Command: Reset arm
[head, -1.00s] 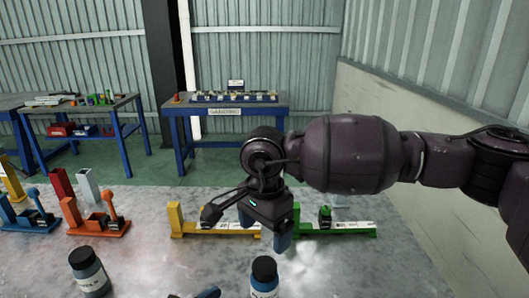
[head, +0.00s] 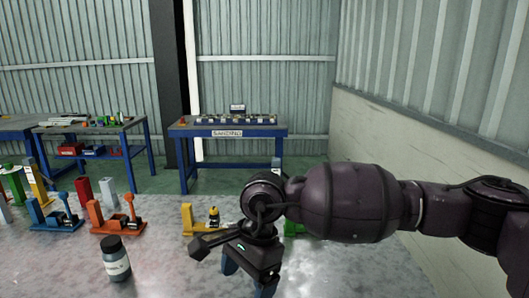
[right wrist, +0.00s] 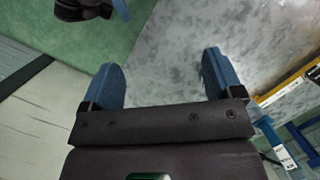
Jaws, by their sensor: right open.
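My right arm comes in from the right in the head view. Its gripper (head: 248,279) points down over the grey table (head: 180,277), with its blue fingers apart. In the right wrist view the open gripper (right wrist: 159,62) has nothing between its fingers, only the grey table surface beyond.
A dark-capped bottle (head: 116,263) stands left of my right gripper. Behind it are an orange fixture (head: 112,226) and a blue fixture (head: 55,219). A yellow fixture (head: 188,219) and a green fixture (head: 292,229) are partly hidden by my arm. A blue-framed workbench (head: 228,130) stands behind.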

